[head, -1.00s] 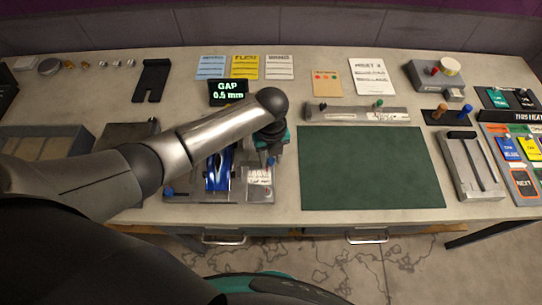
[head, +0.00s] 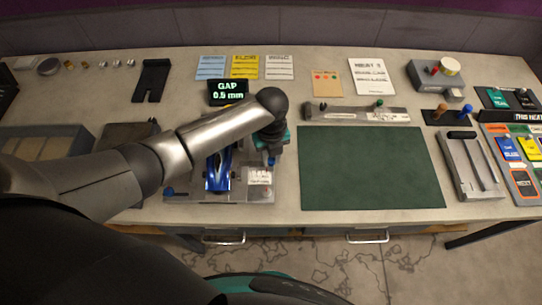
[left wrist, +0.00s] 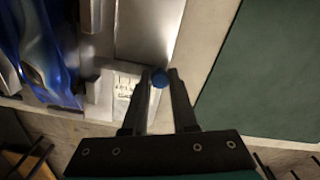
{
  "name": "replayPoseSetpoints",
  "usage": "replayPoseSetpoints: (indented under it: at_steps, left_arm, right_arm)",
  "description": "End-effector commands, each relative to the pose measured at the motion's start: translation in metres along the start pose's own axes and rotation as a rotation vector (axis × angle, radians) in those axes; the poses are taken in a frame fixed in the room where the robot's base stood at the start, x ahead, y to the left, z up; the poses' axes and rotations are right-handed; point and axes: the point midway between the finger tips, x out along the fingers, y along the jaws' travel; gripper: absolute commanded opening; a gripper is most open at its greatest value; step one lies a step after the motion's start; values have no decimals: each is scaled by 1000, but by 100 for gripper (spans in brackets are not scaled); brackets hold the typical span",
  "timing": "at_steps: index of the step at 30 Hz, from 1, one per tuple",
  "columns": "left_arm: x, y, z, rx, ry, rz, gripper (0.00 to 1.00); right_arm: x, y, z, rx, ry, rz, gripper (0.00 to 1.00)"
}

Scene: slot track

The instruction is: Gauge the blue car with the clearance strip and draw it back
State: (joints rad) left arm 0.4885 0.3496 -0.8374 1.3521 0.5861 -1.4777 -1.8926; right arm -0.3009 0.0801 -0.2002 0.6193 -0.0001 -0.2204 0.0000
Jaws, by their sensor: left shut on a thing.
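The blue car (head: 219,170) sits lengthwise on a grey gauge fixture (head: 180,195), partly hidden behind my left arm; its glossy blue body also shows at the left of the left wrist view (left wrist: 45,50). My left gripper (head: 271,160) is right of the car, pointing down over the fixture's right side. In the left wrist view its fingers (left wrist: 160,78) are shut on a small blue knob (left wrist: 159,79). Whether this knob belongs to the clearance strip cannot be told; no strip stands out clearly. My right gripper is not in view.
A display (head: 228,92) behind the fixture reads GAP 0.5 mm. A green mat (head: 372,167) lies bare to the right. A grey slotted block (head: 470,165) stands beyond it.

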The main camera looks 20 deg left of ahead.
Motion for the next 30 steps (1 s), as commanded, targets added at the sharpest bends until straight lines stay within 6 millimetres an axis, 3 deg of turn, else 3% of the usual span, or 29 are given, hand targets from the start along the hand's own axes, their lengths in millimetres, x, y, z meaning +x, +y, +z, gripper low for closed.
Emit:
replayPoseSetpoints:
  at_steps: [15,24,30]
  left_arm:
    - [0,0,0,-1,-1,2,0]
    - [0,-32,-9,0,0,-2,0]
    - [-1,-35,-11,0,0,-5,0]
  right_arm:
    - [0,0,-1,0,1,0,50]
    - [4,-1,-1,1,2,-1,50]
    - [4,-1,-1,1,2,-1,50]
